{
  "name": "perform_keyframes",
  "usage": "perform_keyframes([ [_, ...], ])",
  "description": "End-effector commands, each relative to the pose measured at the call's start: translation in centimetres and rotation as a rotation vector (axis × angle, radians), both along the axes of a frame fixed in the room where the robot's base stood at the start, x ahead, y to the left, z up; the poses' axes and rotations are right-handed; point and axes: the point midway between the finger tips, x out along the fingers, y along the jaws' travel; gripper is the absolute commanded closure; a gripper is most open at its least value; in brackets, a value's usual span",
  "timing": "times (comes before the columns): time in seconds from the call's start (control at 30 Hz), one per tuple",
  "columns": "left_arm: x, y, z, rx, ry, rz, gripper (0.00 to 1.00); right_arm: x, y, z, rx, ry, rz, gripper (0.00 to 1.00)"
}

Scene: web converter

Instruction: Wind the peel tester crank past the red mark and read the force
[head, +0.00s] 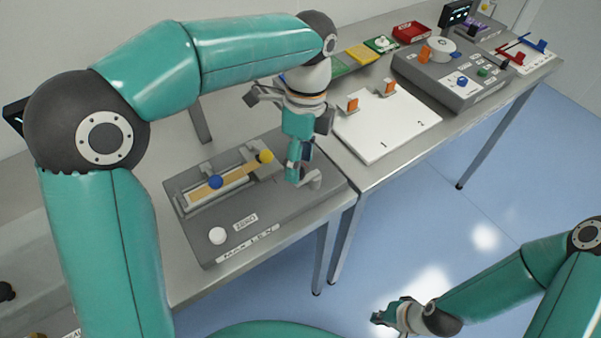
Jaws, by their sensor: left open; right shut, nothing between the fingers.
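The grey peel tester (205,252) lies on the near bench. On its top are a tan strip (236,177) in a slot, a blue knob (216,182), a yellow knob (266,156) and a white round button (217,236) beside a small label. My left gripper (305,180) is open and points down at the right end of the tester, right of the yellow knob. The crank is not clearly seen; my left gripper covers that area, and I cannot tell if they touch. I cannot make out a red mark or a force reading. My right gripper (383,318) is shut and empty, over the floor at lower right.
A white board (385,130) with two orange clips (352,104) lies on the adjoining bench. Behind it are a grey control box (455,75), a red box (411,32) and a dark display (456,13). The blue floor in front of the benches is open.

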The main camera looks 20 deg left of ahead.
Motion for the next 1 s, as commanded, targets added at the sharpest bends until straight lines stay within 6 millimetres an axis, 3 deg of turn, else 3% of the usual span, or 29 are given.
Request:
perform_keyframes([
  [0.23,-0.6,0.1,-2.7,0.000,0.001,0.002,0.43,0.0,0.0,-0.1,0.000,-0.001,0.000,1.00],
  [0.6,-0.7,0.1,-3.1,-0.001,-0.001,0.002,0.45,0.0,0.0,-0.1,0.000,-0.001,0.000,1.00],
  [0.93,-0.7,0.1,-3.1,-0.001,-0.001,0.002,1.00,0.0,0.0,-0.1,0.000,-0.001,0.000,1.00],
  [1.0,-0.6,-0.4,-3.1,-0.001,-0.001,0.000,1.00,0.0,0.0,-0.2,0.000,0.000,0.001,1.00],
])
